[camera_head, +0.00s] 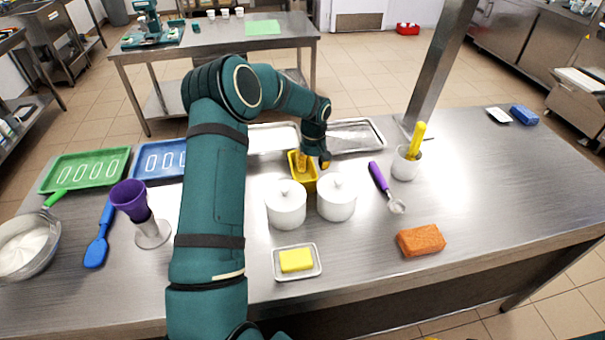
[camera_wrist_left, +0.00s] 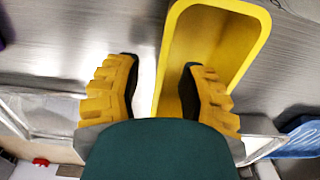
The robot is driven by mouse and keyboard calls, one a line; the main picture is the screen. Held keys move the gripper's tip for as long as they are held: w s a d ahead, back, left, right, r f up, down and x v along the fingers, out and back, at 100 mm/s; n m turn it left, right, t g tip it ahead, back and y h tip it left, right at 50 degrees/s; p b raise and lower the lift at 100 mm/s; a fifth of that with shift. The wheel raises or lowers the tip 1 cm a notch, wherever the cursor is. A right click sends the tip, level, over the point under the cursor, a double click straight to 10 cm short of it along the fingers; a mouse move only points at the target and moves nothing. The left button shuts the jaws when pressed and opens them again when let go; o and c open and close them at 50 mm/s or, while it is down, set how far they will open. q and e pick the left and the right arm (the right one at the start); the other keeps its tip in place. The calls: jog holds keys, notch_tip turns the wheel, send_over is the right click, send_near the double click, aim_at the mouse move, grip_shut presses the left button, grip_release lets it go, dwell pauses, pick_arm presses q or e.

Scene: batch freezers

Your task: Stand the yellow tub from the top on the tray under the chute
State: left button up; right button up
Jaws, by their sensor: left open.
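The yellow tub (camera_head: 310,184) stands on the steel table, just behind two white lidded pots. It also shows in the left wrist view (camera_wrist_left: 222,40), open side towards the camera and empty as far as I see. My left gripper (camera_head: 313,163) points down at the tub from above. In the left wrist view the gripper (camera_wrist_left: 160,70) is open, with one finger over the tub's opening and the other outside its left long wall. Whether the fingers touch the wall I cannot tell. I make out no chute. My right gripper is out of view.
The white pots (camera_head: 286,208) (camera_head: 336,202) stand close in front of the tub. Metal trays (camera_head: 362,135) lie behind it. A purple-handled scoop (camera_head: 380,178), a white holder (camera_head: 405,166) and an orange block (camera_head: 421,240) are to the right. The table's right part is mostly clear.

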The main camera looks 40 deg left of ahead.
pick_arm(q)
jog(key=shift+f, duration=0.6)
jog(key=shift+c, duration=0.4)
grip_shut()
jog(key=shift+r, duration=0.1)
